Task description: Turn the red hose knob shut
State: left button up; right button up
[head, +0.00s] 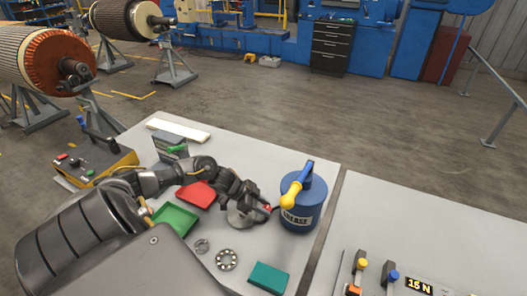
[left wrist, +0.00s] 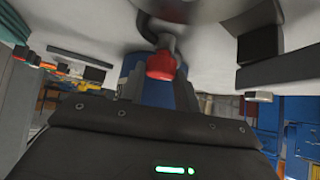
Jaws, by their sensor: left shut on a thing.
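The red hose knob (head: 267,208) shows as a small red spot at the tip of my left gripper (head: 255,205), just left of a blue canister. In the left wrist view the red knob (left wrist: 160,66) sits on a dark curved stem, in front of my left gripper (left wrist: 159,88). The left gripper is shut on the knob, low over the table; its fingers hide part of the knob in the head view. A round grey metal base (head: 240,219) lies under the gripper. My right gripper is not in view.
A red tray (head: 196,195), green tray (head: 173,219), bearing ring (head: 227,260) and teal block (head: 268,278) lie around. The right table's back half (head: 400,220) is clear.

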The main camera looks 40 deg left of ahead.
pick_arm(q)
jog(key=shift+m+g, duration=0.3)
jog(key=shift+m, duration=0.1)
jog(key=o, duration=1)
jog(key=shift+a+b+v, duration=0.2)
jog(key=shift+b+v, duration=1.2)
jog(key=shift+v, duration=3.95)
jog(key=shift+f, duration=0.1)
